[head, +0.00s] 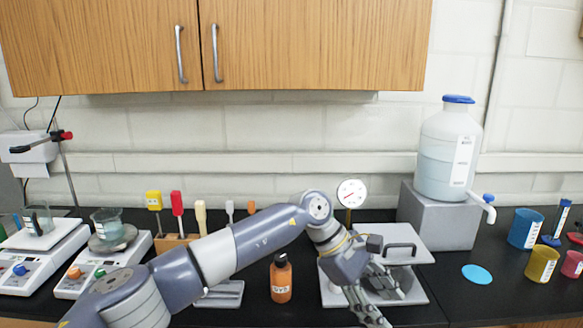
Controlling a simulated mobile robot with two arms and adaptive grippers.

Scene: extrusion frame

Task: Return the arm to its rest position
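My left arm comes in from the lower left and reaches across the bench to the right. Its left gripper (388,305) points down over the grey plate-like unit with a dark handle (413,236). The two fingers look spread apart, and I see nothing held between them. The gripper and wrist hide part of this unit. I cannot tell whether the fingertips touch it. My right gripper is not in view.
An orange bottle (281,280) stands left of the gripper, close to the forearm. A dial gauge (351,193) stands behind the wrist. A large jug (447,150) on a grey block and coloured beakers (525,228) are at right. Wooden cabinets (300,45) hang above.

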